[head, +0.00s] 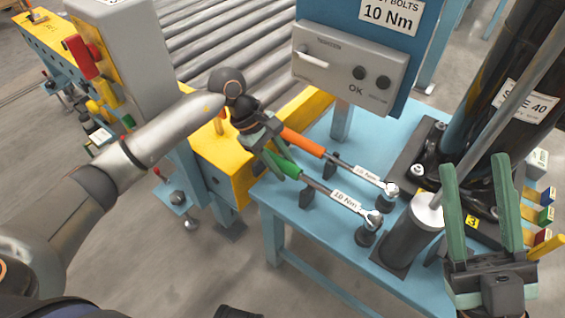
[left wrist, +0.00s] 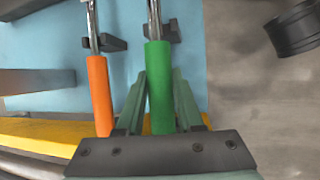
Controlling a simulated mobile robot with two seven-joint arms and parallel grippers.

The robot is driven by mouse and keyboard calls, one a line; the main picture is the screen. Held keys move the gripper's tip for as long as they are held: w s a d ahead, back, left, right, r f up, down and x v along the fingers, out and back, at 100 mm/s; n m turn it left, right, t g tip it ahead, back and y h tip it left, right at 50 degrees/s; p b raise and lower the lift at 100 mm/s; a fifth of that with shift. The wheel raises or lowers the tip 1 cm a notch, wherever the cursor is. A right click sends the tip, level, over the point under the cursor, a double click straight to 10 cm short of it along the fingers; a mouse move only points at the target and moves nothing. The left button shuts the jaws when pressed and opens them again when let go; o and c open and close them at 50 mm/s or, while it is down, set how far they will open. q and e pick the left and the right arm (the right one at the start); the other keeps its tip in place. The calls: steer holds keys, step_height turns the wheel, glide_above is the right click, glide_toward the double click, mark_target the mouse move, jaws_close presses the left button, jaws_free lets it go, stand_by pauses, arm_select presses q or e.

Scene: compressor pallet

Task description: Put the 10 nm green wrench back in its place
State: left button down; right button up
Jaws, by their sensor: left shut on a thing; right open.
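The green wrench (head: 285,167), labelled 10 Nm, lies along the front side of the blue table, its head toward the right. My left gripper (head: 272,150) is shut on its green handle; the left wrist view shows the handle (left wrist: 160,85) between the fingers. The shaft is at a black rest (head: 307,198) and the head is at a round black holder (head: 366,236); I cannot tell whether it touches them. The orange wrench (head: 304,143) lies beside it on the far side. My right gripper (head: 477,170) is open and empty at the right.
The blue table (head: 292,222) carries a grey cylinder (head: 412,232) and a black base with tall black cylinders (head: 500,85) at the right. A control box (head: 348,65) hangs above. A yellow beam (head: 220,165) and rollers (head: 220,45) lie behind and left.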

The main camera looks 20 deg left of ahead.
arm_select(q)
steer(key=shift+f+b, duration=1.1)
stand_by(0.3)
steer(key=c, duration=0.7)
jaws_free()
steer(key=shift+r, duration=0.1)
steer(key=shift+c, duration=0.2)
steer(key=shift+o, duration=1.4)
step_height(320, 180, up, 3)
steer(key=shift+f+p, duration=0.1)
steer(key=shift+p, duration=0.9)
steer(key=s+d+r+p, duration=0.2)
steer(key=s+r, duration=0.3)
steer(key=s, duration=0.1)
steer(key=s+d+r+p, duration=0.2)
steer(key=s+r, duration=0.3)
steer(key=s, duration=0.2)
steer(key=shift+s+p, duration=0.25)
steer(key=shift+p, duration=0.05)
